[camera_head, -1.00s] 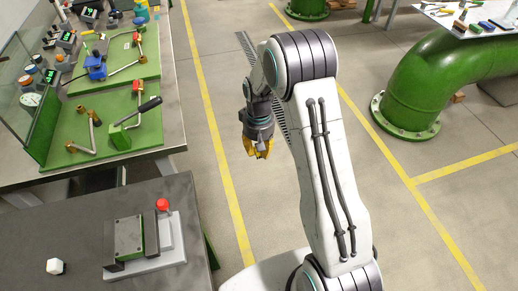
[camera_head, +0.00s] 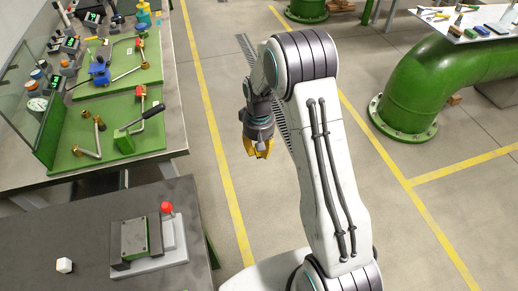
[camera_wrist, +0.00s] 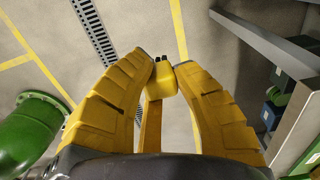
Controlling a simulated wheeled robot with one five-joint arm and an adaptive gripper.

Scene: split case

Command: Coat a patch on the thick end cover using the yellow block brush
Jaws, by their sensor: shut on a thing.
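My gripper (camera_wrist: 161,72) is shut on the yellow block brush (camera_wrist: 161,82). In the wrist view the brush's dark tip shows between the fingertips, with its yellow body behind. In the head view my gripper (camera_head: 259,150) hangs over the open floor, pointing down, and the brush is too small to make out. A split case (camera_head: 134,237) with green and grey parts sits on a light grey base on the dark table at the lower left. Dark pieces show at its ends; I cannot tell for sure which is the thick end cover. My gripper is well apart from it.
A bench with green boards (camera_head: 75,160) lies behind. A green pipe (camera_head: 425,85) and another table stand right. Floor around my gripper is clear.

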